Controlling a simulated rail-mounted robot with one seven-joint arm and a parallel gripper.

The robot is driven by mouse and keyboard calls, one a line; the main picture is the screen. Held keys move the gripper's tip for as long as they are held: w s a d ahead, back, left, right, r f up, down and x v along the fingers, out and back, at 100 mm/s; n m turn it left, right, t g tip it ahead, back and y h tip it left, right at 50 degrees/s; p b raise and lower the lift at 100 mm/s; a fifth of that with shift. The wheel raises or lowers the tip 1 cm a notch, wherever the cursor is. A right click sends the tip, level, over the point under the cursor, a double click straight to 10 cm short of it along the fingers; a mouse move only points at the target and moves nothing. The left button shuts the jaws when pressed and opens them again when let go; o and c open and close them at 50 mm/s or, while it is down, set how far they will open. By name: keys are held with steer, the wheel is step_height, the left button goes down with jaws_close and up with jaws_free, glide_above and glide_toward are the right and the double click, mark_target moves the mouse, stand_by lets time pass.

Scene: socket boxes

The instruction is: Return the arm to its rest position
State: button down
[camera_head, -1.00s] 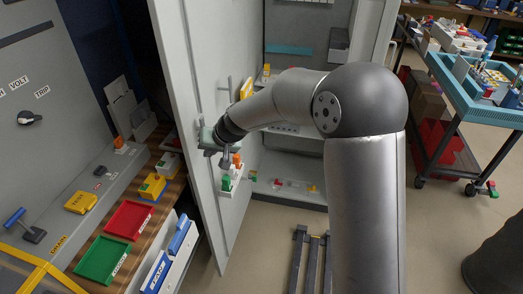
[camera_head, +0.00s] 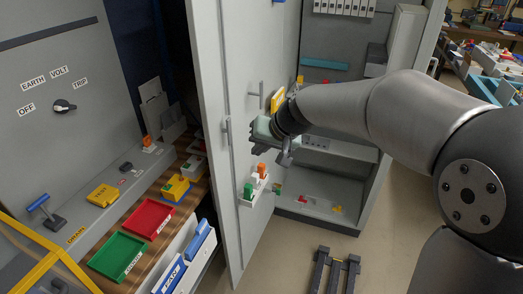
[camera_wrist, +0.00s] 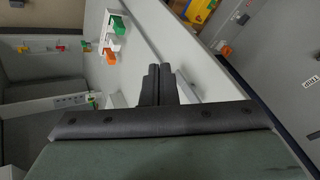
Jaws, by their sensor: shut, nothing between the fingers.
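My grey arm reaches in from the right in the head view. My gripper (camera_head: 256,146) is in front of the open grey cabinet door (camera_head: 213,130), close to its handle. In the wrist view, the two dark fingers of my gripper (camera_wrist: 158,72) are together with nothing between them. The small white holder (camera_head: 257,186) with green and orange pieces is on the door below my gripper. The holder also shows at the upper left of the wrist view (camera_wrist: 112,36). I cannot tell whether the fingers touch the door.
The cabinet shelf (camera_head: 325,200) behind the door holds small coloured parts. Red (camera_head: 147,218) and green trays (camera_head: 117,256) lie on the wooden bench at left. A dark floor frame (camera_head: 335,270) stands below the cabinet. A blue cart (camera_head: 492,90) is at right.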

steer(key=s+d+f+g+h, duration=0.2)
steer(key=s+d+f, duration=0.3)
steer(key=s+d, duration=0.5)
steer(key=s+d+f+m+g+h, duration=0.1)
steer(key=s+d+f+h, duration=0.3)
steer(key=s+d, duration=0.6)
steer(key=s+g, duration=0.1)
steer(key=s, duration=0.6)
steer(key=shift+d+f+m, duration=0.15)
steer(key=shift+f+m, duration=0.15)
steer(key=shift+f, duration=0.1)
stand_by(4.7)
